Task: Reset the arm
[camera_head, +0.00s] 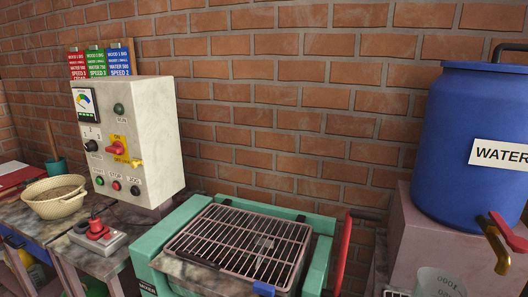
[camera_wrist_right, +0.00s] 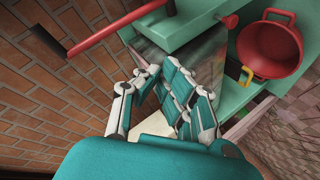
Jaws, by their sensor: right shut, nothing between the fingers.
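My right gripper (camera_wrist_right: 160,72) shows in the right wrist view, its teal and grey fingers brought together with nothing between them. It is in the air beside a green machine frame (camera_wrist_right: 180,27). Neither gripper shows in the head view, and my left gripper shows nowhere.
In the head view a green mixer (camera_head: 165,236) with a metal grate (camera_head: 245,240) stands in the middle. A control box (camera_head: 140,135) stands behind left, a woven bowl (camera_head: 55,197) farther left. A blue water barrel (camera_head: 450,140) stands right. A brick wall (camera_head: 290,110) closes the back.

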